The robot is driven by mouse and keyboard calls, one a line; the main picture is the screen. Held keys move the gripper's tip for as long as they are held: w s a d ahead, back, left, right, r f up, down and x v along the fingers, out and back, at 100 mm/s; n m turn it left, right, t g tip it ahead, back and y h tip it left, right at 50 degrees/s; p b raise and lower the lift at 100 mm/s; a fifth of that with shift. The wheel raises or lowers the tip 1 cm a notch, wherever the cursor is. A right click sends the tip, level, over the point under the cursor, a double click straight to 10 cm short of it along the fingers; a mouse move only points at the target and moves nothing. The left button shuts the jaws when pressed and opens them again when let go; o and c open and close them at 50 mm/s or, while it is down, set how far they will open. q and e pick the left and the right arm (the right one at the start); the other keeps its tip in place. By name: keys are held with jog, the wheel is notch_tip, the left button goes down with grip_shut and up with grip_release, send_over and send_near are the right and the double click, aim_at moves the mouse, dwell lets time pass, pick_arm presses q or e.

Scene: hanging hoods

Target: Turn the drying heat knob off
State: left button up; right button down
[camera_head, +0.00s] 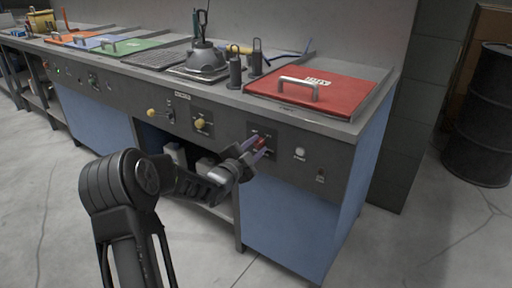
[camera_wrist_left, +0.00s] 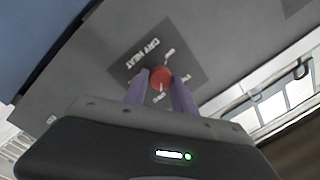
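The drying heat knob (camera_wrist_left: 161,77) is a small round red knob on a dark plate lettered DRY HEAT, with a pale pointer mark. In the head view the red knob (camera_head: 260,143) is on the front panel, below the red lid. My left gripper (camera_head: 255,149) reaches it from the left. My right gripper is in neither view.
A red lid (camera_head: 345,95) with a metal handle lies on the counter above. A white round button (camera_head: 299,152) and a small switch (camera_head: 320,176) are right of the knob. Yellow knobs (camera_head: 200,124) are to the left. A black barrel (camera_head: 482,125) stands far right.

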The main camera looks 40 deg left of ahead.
pick_arm(q)
grip_shut()
